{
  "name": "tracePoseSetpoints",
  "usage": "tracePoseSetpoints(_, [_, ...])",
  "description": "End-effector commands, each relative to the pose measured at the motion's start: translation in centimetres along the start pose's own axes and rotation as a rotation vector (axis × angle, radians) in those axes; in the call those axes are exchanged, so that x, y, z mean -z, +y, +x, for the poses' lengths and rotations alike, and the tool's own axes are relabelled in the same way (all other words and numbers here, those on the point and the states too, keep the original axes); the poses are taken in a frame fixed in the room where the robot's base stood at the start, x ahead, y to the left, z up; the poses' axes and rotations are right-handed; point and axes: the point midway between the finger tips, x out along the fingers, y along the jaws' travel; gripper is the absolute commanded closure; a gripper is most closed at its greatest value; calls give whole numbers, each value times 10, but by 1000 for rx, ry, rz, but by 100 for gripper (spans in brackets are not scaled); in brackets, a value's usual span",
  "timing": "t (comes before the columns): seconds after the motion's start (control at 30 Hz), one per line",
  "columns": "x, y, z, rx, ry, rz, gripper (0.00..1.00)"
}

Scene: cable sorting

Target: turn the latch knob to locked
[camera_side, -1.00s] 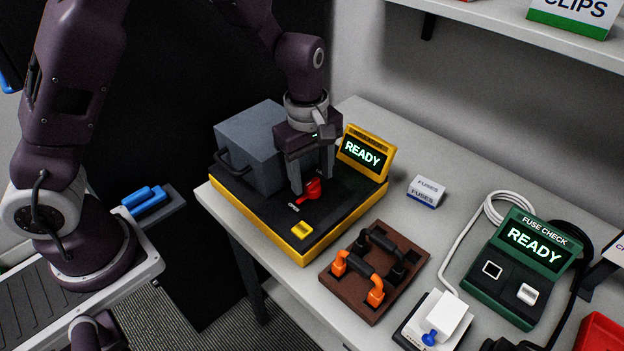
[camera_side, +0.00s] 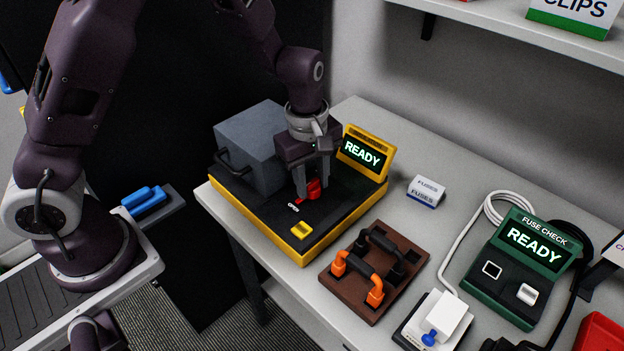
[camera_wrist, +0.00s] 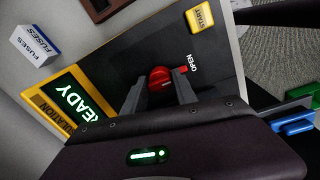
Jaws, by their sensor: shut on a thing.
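The red latch knob (camera_side: 313,188) is on the black top of the yellow-edged station (camera_side: 263,226), in front of the grey box (camera_side: 248,140). My gripper (camera_side: 309,190) points down at the knob and is shut on it, a finger on either side. In the wrist view the knob (camera_wrist: 160,78) shows between the two fingertips (camera_wrist: 160,90). The word OPEN is printed beside it, with a small red mark next to the word. The fingers hide part of the knob. I cannot read a locked label.
The station's screen (camera_side: 362,152) reads READY, and a yellow START button (camera_side: 302,229) is near its front. A brown tray with handled tools (camera_side: 345,295), a FUSES box (camera_side: 426,191) and a green fuse checker (camera_side: 520,262) stand to the right.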

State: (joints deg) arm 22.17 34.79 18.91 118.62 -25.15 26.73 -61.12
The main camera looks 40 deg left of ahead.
Motion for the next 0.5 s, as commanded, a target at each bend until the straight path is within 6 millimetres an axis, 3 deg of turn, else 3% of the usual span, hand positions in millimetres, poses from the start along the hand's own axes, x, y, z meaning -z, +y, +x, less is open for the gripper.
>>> tracePoseSetpoints(0.5, [1, -2, 0, 6, -27, 402, 100])
